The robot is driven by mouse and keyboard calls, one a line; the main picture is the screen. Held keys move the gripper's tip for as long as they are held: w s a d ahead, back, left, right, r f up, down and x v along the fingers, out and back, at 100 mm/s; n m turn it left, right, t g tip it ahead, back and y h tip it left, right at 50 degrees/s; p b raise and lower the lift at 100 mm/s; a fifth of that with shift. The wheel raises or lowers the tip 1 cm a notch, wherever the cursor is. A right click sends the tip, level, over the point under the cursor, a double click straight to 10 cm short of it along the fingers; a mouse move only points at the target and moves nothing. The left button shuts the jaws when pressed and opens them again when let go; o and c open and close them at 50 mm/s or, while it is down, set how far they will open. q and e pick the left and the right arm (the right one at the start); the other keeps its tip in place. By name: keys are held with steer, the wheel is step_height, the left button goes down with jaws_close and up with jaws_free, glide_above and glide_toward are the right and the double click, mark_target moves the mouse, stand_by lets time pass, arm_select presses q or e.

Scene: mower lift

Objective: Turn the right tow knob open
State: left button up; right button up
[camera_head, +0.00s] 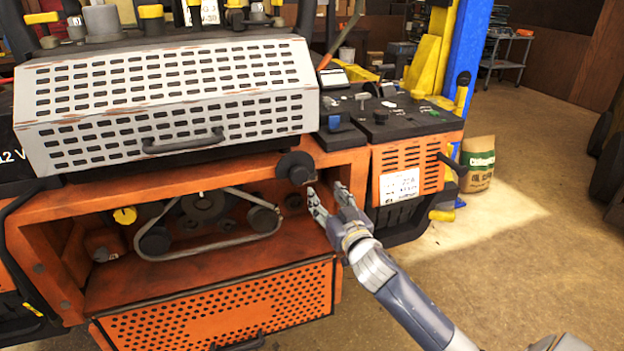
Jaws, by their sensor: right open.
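The orange mower (350,165) stands in front of me with its lower bay open. A dark round knob (293,201) shows inside the bay at its right end, just left of my right gripper. A larger black knob (296,167) juts out at the bay's upper right edge. I cannot tell for certain which one is the right tow knob. My right gripper (328,190) is open and empty, with its fingers pointing into the right end of the bay. It appears apart from both knobs. My left gripper is out of view.
A belt (222,246) runs around pulleys in the bay. The perforated orange flap (222,308) hangs open below. A white slotted cover (180,95) sits above. The orange side panel (412,165) is close right of my gripper. Open floor (510,270) lies to the right.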

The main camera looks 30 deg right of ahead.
steer(key=x, duration=1)
steer(key=shift+w+p, duration=0.35)
steer(key=shift+p, duration=0.05)
steer(key=shift+d+r, duration=0.1)
steer(key=c, duration=1)
